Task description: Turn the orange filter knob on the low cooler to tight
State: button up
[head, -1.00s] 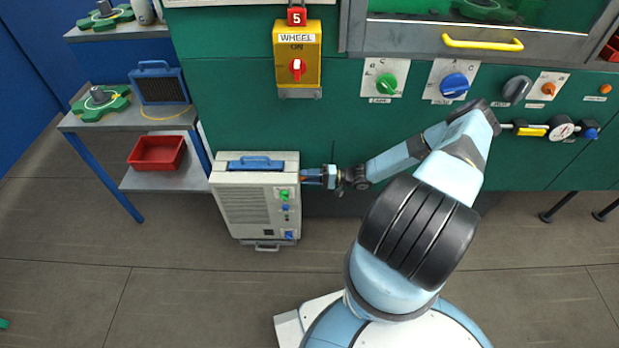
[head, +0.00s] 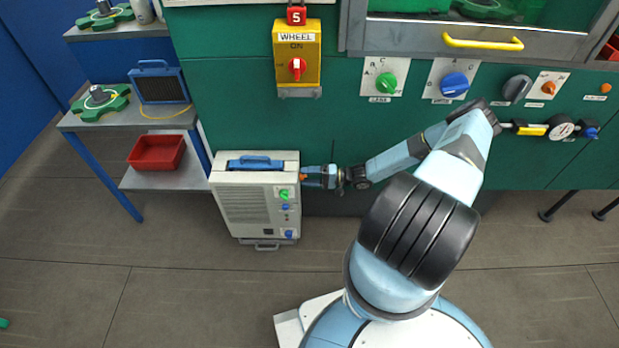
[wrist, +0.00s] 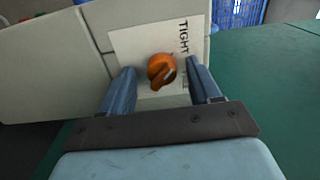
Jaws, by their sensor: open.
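The low cooler (head: 255,205) is a pale box on the floor against the green cabinet front. Its orange filter knob (wrist: 161,70) sits on a white plate (wrist: 133,47) marked TIGHT; the plate's other label is partly hidden by a finger. The knob also shows as a small orange spot in the head view (head: 304,177). My gripper (wrist: 164,84) is open, one finger to each side of the knob, with gaps visible between fingers and knob. In the head view my gripper (head: 312,177) is at the cooler's upper right side.
The cooler's front has a green knob (head: 284,194) and blue controls. A blue handle (head: 256,162) tops it. A shelf with a red bin (head: 157,153) stands at left. The green cabinet wall (head: 240,120) is close behind; the floor in front is open.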

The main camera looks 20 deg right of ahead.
jog(key=v, duration=1.3)
jog(key=shift+d, duration=0.35)
jog(key=shift+s, duration=0.2)
